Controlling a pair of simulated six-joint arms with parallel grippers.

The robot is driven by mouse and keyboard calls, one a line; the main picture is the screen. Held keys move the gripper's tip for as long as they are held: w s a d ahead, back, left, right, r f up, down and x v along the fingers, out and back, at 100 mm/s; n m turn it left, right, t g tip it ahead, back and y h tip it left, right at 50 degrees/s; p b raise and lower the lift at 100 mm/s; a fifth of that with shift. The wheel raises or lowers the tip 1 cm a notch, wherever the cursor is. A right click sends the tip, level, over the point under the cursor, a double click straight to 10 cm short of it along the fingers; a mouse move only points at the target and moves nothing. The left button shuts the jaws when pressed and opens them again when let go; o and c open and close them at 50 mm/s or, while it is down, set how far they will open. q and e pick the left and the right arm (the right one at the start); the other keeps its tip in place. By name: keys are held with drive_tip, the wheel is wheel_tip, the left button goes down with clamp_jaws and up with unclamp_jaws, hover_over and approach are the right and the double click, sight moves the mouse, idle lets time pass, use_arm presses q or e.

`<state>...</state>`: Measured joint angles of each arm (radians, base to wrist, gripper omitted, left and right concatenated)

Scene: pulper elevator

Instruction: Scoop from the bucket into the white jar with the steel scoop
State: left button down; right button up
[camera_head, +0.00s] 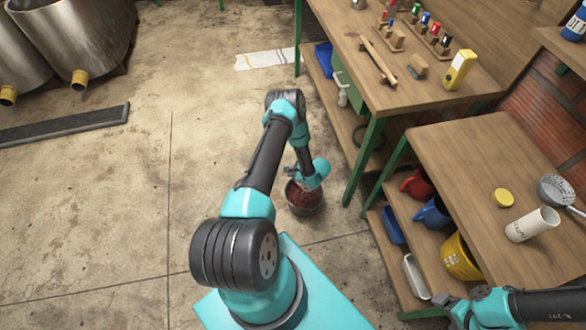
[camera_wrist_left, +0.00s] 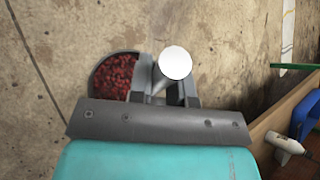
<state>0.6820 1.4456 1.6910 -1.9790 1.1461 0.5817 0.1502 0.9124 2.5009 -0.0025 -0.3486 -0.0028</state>
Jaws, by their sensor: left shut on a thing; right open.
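The bucket (camera_head: 304,209) stands on the floor with dark red contents, and it also shows in the left wrist view (camera_wrist_left: 92,82). My left gripper (camera_head: 298,182) is over the bucket. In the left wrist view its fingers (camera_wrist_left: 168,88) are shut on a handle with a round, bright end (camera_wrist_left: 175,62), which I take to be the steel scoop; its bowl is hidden. The white jar (camera_head: 532,224) lies tilted or appears so on the right table, open end up-right. My right gripper (camera_head: 442,300) is open at the bottom right, beside the table's front edge.
The right table (camera_head: 470,155) also holds a yellow lid (camera_head: 502,197) and a mesh strainer (camera_head: 556,190). Its lower shelves hold jugs and a yellow bucket (camera_head: 458,258). A workbench (camera_head: 400,95) stands behind.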

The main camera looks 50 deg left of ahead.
idle(0.3)
use_arm(q)
wheel_tip(320, 180, down, 18)
idle(1.8)
idle(1.4)
wheel_tip(320, 180, up, 9)
idle(1.0)
